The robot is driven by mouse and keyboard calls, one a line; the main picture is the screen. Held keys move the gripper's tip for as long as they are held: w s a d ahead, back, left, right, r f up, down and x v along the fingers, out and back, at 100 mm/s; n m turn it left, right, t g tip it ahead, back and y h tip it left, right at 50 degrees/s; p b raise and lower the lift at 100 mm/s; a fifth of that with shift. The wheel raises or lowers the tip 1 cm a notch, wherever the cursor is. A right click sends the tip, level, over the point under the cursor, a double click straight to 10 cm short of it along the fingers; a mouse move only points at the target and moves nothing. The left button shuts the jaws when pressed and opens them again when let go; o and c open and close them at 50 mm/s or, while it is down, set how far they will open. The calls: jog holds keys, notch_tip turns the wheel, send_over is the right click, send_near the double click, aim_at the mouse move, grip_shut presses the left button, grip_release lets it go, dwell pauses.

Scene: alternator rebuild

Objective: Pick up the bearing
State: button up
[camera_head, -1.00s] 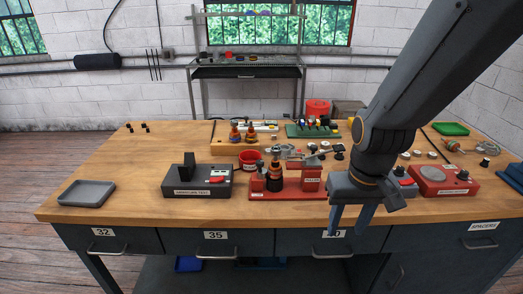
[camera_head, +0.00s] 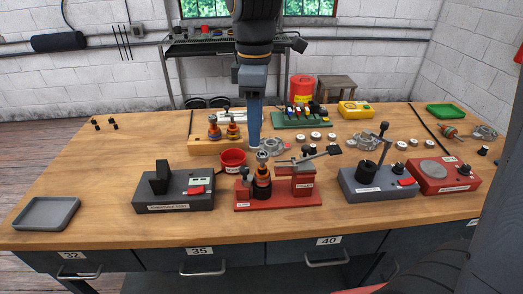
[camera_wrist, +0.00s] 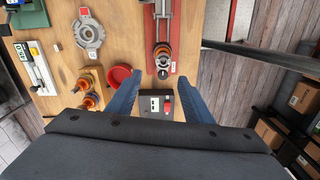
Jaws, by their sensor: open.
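I cannot single out the bearing for certain. Several small pale ring-like parts (camera_head: 316,137) lie on the bench right of centre. A red puller stand (camera_head: 277,203) holds an upright rotor with copper-coloured windings (camera_head: 262,186), and a metal piece sits on top of it. The stand (camera_wrist: 173,22) and the rotor (camera_wrist: 162,53) also show in the wrist view, just beyond my fingertips. My gripper (camera_head: 255,138) points down over the bench behind the puller.
A dark tester box (camera_head: 173,203), a red cup (camera_head: 233,160) and two rotors on a wooden block (camera_head: 203,147) stand near the puller. A grey press (camera_head: 375,186) and a red device (camera_head: 442,176) are to the right.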

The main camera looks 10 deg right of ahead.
aim_at(262, 154)
jog(key=f, duration=0.1)
jog(key=d+f+p, duration=0.1)
jog(key=f, duration=0.1)
jog(key=f+p, duration=0.1)
jog(key=f, duration=0.1)
jog(key=shift+s+d, duration=0.2)
jog(key=shift+s, duration=0.2)
jog(key=shift+f, duration=0.6)
jog(key=c, duration=1.1)
